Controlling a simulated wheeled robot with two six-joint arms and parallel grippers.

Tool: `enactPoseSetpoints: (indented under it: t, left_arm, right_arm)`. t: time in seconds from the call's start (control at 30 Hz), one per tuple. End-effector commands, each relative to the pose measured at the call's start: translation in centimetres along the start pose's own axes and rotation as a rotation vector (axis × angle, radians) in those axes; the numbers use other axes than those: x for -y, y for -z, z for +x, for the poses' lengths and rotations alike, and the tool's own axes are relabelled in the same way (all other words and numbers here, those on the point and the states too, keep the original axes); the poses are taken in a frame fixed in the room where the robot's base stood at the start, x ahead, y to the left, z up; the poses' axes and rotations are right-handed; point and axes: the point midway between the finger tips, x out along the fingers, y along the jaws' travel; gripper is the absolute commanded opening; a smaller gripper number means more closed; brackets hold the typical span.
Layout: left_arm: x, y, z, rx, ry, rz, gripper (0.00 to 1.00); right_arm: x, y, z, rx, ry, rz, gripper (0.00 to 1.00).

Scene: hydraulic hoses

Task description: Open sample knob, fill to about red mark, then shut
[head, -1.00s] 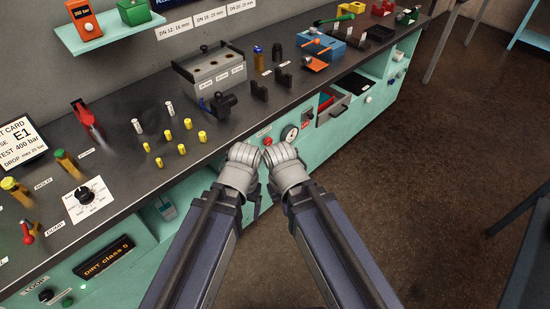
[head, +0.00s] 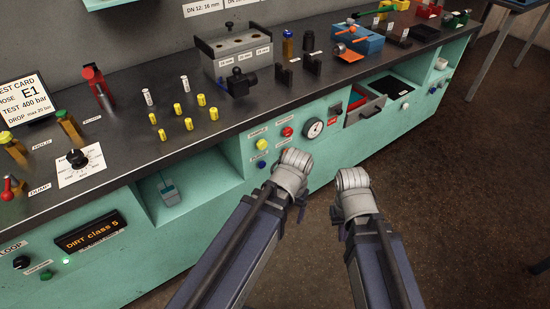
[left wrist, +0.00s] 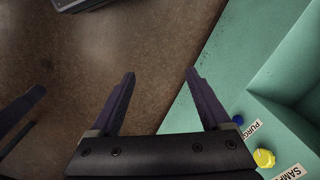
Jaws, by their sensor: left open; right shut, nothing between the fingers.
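The yellow sample knob (head: 261,144) is on the teal front panel under the counter, above a blue knob (head: 261,164). In the left wrist view the yellow knob (left wrist: 264,158) is at the lower right by a partly cut-off "SAMP" label, and the blue knob (left wrist: 238,120) is by "PURGE". My left gripper (left wrist: 160,72) is open and empty, over bare floor, left of the knobs in that view. In the head view my left wrist is just right of the knobs. My right gripper (head: 336,214) is further right, shut and mostly hidden by its arm. I cannot make out a red fill mark.
A red knob (head: 287,132) and a round gauge (head: 314,128) are right of the sample knob. An open niche (head: 205,165) to the left holds a small grey-teal item (head: 168,191). A drawer (head: 365,109) sticks out further right. The floor in front is clear.

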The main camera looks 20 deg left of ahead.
Motion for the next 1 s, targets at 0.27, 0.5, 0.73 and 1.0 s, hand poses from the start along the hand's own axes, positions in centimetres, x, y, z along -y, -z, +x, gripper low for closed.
enactPoseSetpoints:
  t: [0.27, 0.5, 0.73, 1.0]
  left_arm:
    - [3.1, 1.3, 11.3, -0.035, 0.035, -0.012, 0.81]
    - [7.2, 2.9, 17.8, -0.057, 0.178, 0.124, 0.81]
    - [13.0, 6.3, 18.3, 0.026, 0.565, 0.593, 0.81]
    - [15.8, 12.0, 9.8, 0.415, 1.096, 1.249, 0.81]
  right_arm:
    - [1.1, 0.7, 11.1, -0.001, -0.002, -0.004, 0.00]
    - [1.7, 1.1, 17.8, -0.002, -0.003, -0.006, 0.00]
    - [2.0, 1.3, 21.4, -0.002, -0.004, -0.008, 0.00]
    - [2.0, 1.3, 21.5, -0.002, -0.004, -0.008, 0.00]
